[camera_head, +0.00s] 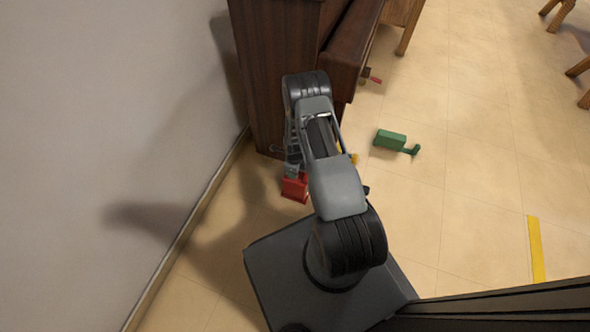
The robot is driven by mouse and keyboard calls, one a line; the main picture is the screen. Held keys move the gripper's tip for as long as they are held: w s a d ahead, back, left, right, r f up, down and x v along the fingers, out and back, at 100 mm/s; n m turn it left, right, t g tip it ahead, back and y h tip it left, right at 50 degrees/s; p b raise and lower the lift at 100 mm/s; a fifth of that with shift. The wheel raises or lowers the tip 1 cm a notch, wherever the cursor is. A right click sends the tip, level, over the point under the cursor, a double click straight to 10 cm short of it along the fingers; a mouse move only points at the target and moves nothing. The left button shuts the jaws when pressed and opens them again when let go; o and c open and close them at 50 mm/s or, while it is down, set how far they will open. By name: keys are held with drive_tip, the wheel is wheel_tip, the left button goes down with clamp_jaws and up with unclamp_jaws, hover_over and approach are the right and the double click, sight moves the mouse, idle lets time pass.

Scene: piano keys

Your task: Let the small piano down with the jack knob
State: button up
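The small piano (272,70) is dark brown wood and stands against the wall at the top middle of the head view. A red block-like thing (295,190), perhaps the jack, sits low beside the piano's near end; I cannot make out a knob on it. My gripper (291,172) is at the end of my arm, bent down right at the red thing. Its fingers are too small and partly hidden, so I cannot tell whether they touch it or are open. My arm hides part of the piano's near end and foot.
A green block-shaped thing (390,139) lies on open floor to the right. A small yellow thing (353,158) shows partly behind my arm. A red-tipped piece (374,79) is by the piano's far side. The wall and baseboard (190,222) are close on the left.

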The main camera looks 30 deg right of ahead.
drive_tip(key=shift+w, duration=0.1)
idle(0.4)
drive_tip(key=o, duration=0.9)
drive_tip(key=shift+r, duration=0.15)
wheel_tip(320, 180, up, 14)
drive_tip(key=p, duration=0.5)
drive_tip(key=shift+f, duration=0.2)
